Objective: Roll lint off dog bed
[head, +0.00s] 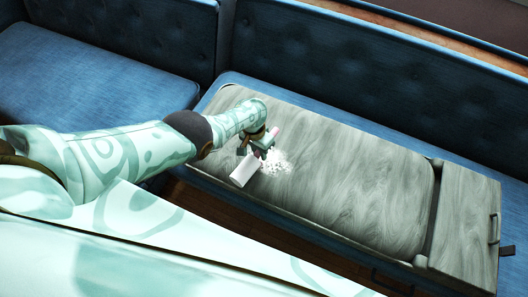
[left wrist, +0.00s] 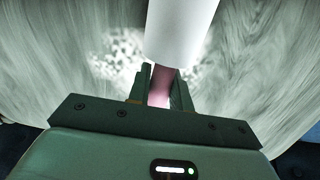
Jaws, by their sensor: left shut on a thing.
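My left gripper (head: 260,146) is shut on the pink handle of a lint roller, whose white roll (head: 244,170) points down and toward the front left. In the left wrist view the white roll (left wrist: 182,30) is at the top, with the pink handle (left wrist: 160,88) between the fingers (left wrist: 160,85). The roll is at or just above the grey, wood-patterned dog bed (head: 345,185); I cannot tell if it touches. A patch of white lint (head: 278,162) lies on the bed just right of the roller. More lint shows behind the roll in the left wrist view. My right gripper is out of view.
The dog bed rests on a blue tufted bench (head: 350,125) with a backrest behind it. A grey box-like end with a dark handle (head: 494,229) is at the right. Another blue seat (head: 90,85) is at the upper left. Wooden floor (head: 230,215) shows in front.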

